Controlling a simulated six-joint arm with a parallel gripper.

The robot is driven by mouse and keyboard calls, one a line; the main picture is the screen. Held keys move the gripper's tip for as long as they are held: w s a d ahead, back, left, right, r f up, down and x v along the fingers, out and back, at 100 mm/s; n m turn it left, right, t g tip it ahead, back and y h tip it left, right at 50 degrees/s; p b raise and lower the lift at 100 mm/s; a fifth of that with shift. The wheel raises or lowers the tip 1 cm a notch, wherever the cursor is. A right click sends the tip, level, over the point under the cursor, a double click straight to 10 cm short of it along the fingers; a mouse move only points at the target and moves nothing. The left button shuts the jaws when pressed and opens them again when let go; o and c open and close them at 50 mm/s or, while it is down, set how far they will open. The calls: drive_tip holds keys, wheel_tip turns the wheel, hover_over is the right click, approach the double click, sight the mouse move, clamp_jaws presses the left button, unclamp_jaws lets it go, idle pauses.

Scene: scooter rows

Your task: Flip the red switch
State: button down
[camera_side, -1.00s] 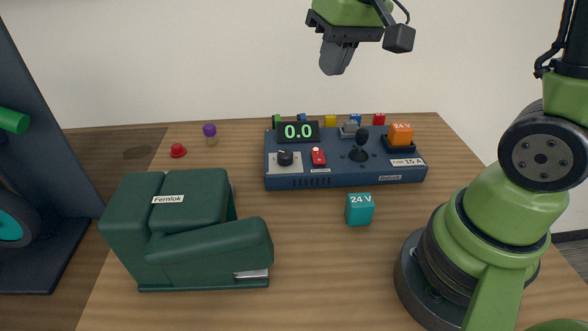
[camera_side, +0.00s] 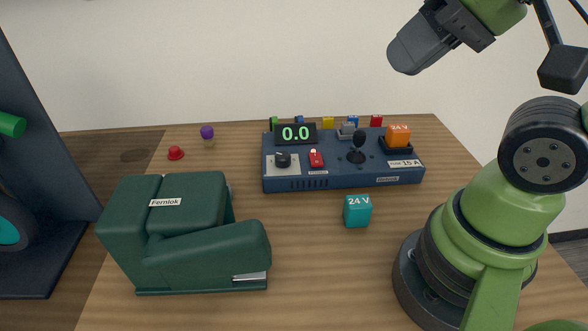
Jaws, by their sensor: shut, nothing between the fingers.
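The red switch (camera_side: 316,158) is a small red rocker with a pale light at its top, on the top of the dark blue control panel (camera_side: 340,181). It sits between a black knob (camera_side: 283,160) and a black joystick (camera_side: 358,146). The green display (camera_side: 295,134) behind it reads 0.0. My gripper (camera_side: 404,58) is shut and empty. It is up in the air at the upper right, above and to the right of the panel, tilted down to the left and touching nothing.
An orange 24 V block (camera_side: 398,136) sits in a black socket on the panel's right. A teal 24 V block (camera_side: 357,211) stands in front. A green Fernlok device (camera_side: 185,235) is at the front left.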

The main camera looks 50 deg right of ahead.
drive_tip(key=w+d+m+g, duration=0.2)
drive_tip(key=w+m, duration=0.3)
drive_tip(key=m, duration=0.1)
drive_tip(key=m+g+h, duration=0.2)
drive_tip(key=m+g, duration=0.3)
drive_tip(key=m, duration=1.2)
hover_over(317, 162)
wheel_tip(317, 162, down, 12)
drive_tip(key=shift+d+r, duration=0.1)
wheel_tip(317, 162, down, 14)
drive_tip(key=shift+f, duration=0.2)
